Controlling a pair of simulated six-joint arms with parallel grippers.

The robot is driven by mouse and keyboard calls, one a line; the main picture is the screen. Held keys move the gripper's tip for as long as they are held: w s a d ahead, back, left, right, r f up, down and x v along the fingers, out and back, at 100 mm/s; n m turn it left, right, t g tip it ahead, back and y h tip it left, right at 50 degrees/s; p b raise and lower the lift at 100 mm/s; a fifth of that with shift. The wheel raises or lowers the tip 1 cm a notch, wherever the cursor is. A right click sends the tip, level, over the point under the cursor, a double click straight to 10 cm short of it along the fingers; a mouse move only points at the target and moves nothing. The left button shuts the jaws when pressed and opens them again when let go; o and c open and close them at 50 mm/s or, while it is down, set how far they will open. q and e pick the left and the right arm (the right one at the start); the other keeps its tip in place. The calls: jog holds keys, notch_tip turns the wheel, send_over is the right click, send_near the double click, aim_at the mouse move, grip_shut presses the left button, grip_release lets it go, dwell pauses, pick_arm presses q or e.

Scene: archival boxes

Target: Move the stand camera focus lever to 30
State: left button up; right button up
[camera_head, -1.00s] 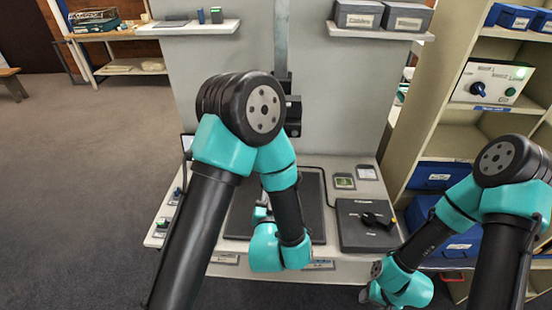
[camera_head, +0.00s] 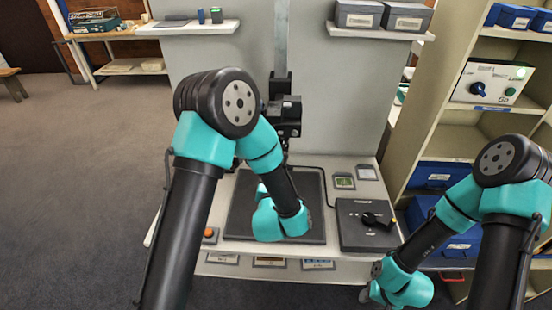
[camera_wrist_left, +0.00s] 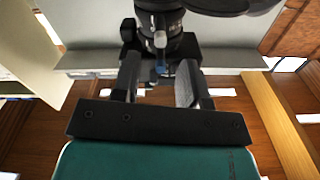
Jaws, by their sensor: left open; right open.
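The stand camera (camera_head: 284,112) is a black unit on a vertical grey column behind the copy stand table. I cannot tell which is the focus lever, and no scale is readable. My right gripper (camera_head: 376,296) is low at the right, partly hidden.
A dark baseboard (camera_head: 240,205) lies on the table (camera_head: 328,168). A black box with a dial (camera_head: 352,232) stands at its right. A shelf with grey boxes (camera_head: 385,31) is above right. A tall cabinet (camera_head: 437,100) stands at the right. Open floor is at the left.

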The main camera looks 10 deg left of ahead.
pick_arm(q)
jog(key=w, duration=0.3)
jog(key=w+a, duration=0.1)
jog(key=w, duration=0.5)
jog(key=shift+a, duration=0.15)
grip_shut()
